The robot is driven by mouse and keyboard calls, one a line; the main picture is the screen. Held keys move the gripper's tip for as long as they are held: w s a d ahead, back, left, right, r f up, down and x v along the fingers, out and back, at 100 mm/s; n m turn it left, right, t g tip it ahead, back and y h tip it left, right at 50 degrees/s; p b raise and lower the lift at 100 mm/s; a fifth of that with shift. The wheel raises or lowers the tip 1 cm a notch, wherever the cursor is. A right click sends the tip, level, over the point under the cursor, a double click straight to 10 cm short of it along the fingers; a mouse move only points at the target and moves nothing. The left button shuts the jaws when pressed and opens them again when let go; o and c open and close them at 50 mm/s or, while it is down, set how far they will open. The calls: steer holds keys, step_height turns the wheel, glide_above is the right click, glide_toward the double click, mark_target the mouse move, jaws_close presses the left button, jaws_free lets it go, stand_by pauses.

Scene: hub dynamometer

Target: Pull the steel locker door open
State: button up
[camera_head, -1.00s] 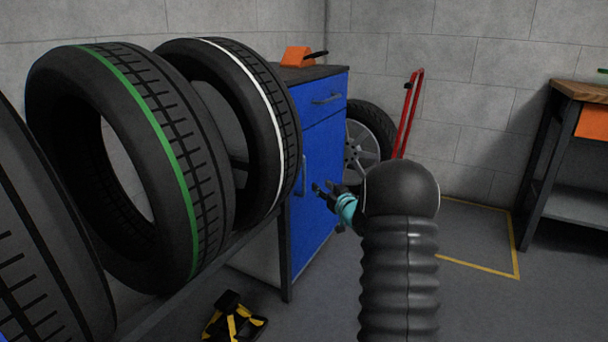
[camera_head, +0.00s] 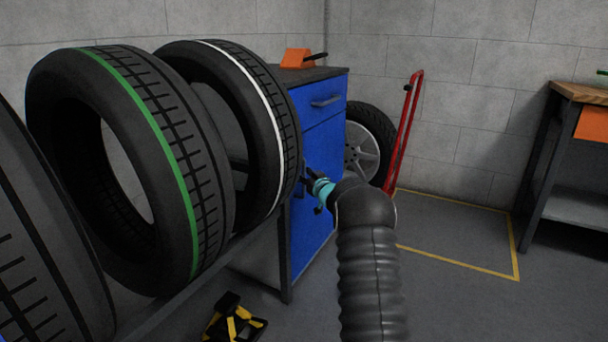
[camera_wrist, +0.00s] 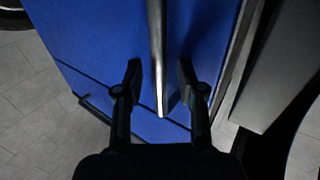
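The blue steel locker (camera_head: 318,150) stands beside the tyre rack, with a drawer above and a door (camera_head: 316,228) below. The door looks shut. In the wrist view the blue door (camera_wrist: 100,45) fills most of the picture, and its upright bar handle (camera_wrist: 158,60) runs down between my fingers. My gripper (camera_wrist: 158,82) is open, one finger on each side of the handle, with gaps on both sides. In the head view my gripper (camera_head: 308,178) is at the door's handle edge, and my wrist hides part of the door.
Tyres with a green stripe (camera_head: 180,160) and a white stripe (camera_head: 275,120) hang on the rack at left. A wheel (camera_head: 368,145) and red hand truck (camera_head: 405,130) stand behind the locker. A yellow-black object (camera_head: 235,320) lies on the floor. Floor at right is clear.

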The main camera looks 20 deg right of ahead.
steer(key=shift+w, duration=0.35)
jaws_close()
steer(key=shift+s, duration=0.1)
